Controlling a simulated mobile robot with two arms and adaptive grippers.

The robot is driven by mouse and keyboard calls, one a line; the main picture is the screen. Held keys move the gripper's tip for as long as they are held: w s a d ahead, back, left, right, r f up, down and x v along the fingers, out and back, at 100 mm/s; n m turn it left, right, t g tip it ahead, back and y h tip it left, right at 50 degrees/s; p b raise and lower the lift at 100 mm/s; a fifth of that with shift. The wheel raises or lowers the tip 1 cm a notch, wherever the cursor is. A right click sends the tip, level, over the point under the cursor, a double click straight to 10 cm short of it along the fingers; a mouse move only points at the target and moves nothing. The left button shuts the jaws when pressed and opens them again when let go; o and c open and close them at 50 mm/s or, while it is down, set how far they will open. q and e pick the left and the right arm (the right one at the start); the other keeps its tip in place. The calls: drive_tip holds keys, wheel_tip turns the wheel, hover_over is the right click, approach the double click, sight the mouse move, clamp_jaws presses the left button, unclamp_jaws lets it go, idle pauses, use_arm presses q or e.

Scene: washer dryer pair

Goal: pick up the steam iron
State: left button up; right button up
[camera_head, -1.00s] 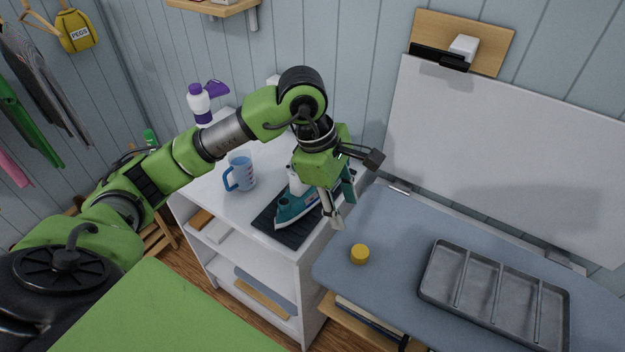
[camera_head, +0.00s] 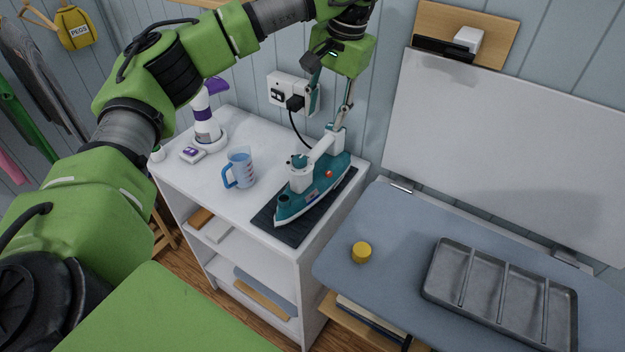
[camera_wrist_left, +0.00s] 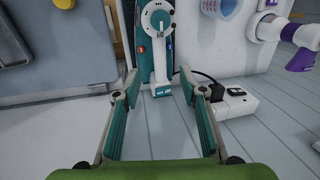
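The teal and white steam iron (camera_head: 318,188) rests on a dark mat (camera_head: 262,216) on top of the white cabinet. Its soleplate faces down and its nose points to the lower left. My left gripper (camera_head: 330,113) is open and empty above the back end of the iron, by the wall. In the left wrist view the iron (camera_wrist_left: 155,38) lies ahead, its white rear end just beyond the gap between the fingers of the left gripper (camera_wrist_left: 163,82). The fingers are spread on either side of it. My right gripper is in neither view.
A measuring cup (camera_head: 240,170) and a purple-white bottle (camera_head: 206,128) stand left of the iron. A wall socket (camera_head: 285,92) with a plugged black cord is behind. At right, the blue-grey surface (camera_head: 390,240) holds a yellow cylinder (camera_head: 361,252) and a metal tray (camera_head: 432,268).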

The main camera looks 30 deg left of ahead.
sight(317, 148)
use_arm(q)
drive_tip(key=f, duration=0.2)
drive_tip(key=a+f+p, duration=0.1)
drive_tip(key=f, duration=0.2)
drive_tip(key=a+f, duration=0.1)
drive_tip(key=f, duration=0.2)
drive_tip(key=shift+w+p, duration=0.1)
drive_tip(key=shift+p, duration=0.3)
drive_tip(key=f, duration=0.1)
drive_tip(key=f+p, duration=0.1)
drive_tip(key=f, duration=0.1)
drive_tip(key=f+p, duration=0.1)
drive_tip(key=f, duration=0.1)
drive_tip(key=shift+w+a, duration=0.1)
drive_tip(key=shift+a, duration=0.15)
drive_tip(key=shift+f, duration=0.25)
clamp_jaws()
drive_tip(key=shift+w+r, duration=0.1)
